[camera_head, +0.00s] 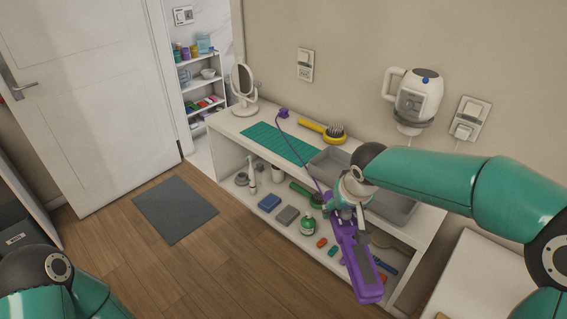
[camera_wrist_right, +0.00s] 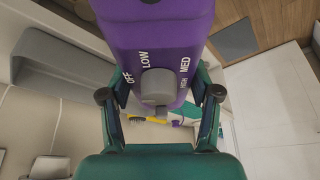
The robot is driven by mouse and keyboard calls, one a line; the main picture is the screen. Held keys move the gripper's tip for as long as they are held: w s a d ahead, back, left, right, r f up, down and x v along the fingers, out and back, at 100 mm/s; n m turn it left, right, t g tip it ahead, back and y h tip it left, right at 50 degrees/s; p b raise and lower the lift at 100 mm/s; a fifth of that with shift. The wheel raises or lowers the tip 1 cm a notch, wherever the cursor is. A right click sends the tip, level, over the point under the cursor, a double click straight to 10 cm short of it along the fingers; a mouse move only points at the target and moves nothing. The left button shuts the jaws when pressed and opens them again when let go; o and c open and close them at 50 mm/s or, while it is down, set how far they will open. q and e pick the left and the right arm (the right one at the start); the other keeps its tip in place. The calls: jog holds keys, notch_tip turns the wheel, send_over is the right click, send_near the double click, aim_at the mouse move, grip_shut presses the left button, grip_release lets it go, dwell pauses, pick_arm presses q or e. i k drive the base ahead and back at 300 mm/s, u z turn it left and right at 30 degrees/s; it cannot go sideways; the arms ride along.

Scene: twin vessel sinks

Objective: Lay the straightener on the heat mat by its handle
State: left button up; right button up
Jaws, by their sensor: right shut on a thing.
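The purple straightener (camera_head: 362,268) is held in the air in front of the counter, its long body slanting down toward the lower right. My right gripper (camera_head: 347,204) is shut on it near its upper end. In the right wrist view the fingers (camera_wrist_right: 160,88) sit on both sides of the straightener (camera_wrist_right: 160,45), by a grey dial marked OFF, LOW, MED and HIGH. A purple cord (camera_head: 300,150) runs from it to the back of the counter. My left gripper is out of view.
A yellow hairbrush (camera_head: 322,129) lies behind the mat, and a round mirror (camera_head: 243,85) stands at its far left. A grey basin (camera_head: 398,208) is right of the mat, partly behind my right arm. The shelf below holds several small items. A hair dryer (camera_head: 417,98) hangs on the wall.

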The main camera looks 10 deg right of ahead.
aim_at(279, 141)
jog(key=u, duration=0.05)
jog(key=k, duration=0.5)
jog(key=u, duration=1.05)
jog(key=i, duration=1.1)
jog(key=u, duration=1.05)
jog(key=i, duration=0.25)
jog(key=z, duration=2.25)
jog(key=i, duration=1)
jog(key=u, duration=0.1)
